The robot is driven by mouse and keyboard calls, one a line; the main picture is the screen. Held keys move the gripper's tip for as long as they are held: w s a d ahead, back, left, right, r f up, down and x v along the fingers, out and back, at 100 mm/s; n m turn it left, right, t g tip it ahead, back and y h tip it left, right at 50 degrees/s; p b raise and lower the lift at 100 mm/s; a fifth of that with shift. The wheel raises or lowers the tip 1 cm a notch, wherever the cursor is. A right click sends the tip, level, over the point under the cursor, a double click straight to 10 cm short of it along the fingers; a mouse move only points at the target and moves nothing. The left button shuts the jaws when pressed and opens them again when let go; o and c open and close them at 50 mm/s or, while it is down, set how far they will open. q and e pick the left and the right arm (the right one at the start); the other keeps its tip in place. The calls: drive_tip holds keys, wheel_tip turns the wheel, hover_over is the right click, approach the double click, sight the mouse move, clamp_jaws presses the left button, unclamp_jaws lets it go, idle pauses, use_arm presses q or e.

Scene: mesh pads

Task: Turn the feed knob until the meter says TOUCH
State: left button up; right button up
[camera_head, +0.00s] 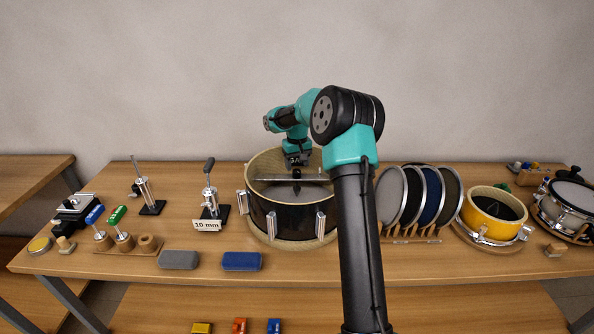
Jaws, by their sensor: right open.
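A large black drum shell (283,219) with silver lugs stands at the middle of the table. A grey bar (265,178) lies across its open top, with a small dark knob-like part (297,174) at its middle; I take this for the feed knob. My right gripper (298,163) points down just above that part and is open. Whether its fingers surround or touch the part is too small to tell. No meter reading TOUCH can be made out. My left gripper is not in view.
A lever tool with a "10 mm" label (207,225) and another lever tool (147,198) stand left. Grey (178,260) and blue blocks (242,261) lie in front. Right are racked round mesh pads (432,196), a yellow drum (490,217) and a silver-white drum (566,210).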

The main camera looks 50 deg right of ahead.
sight(297, 171)
drive_tip(key=shift+f, duration=1.6)
drive_tip(key=c, duration=0.9)
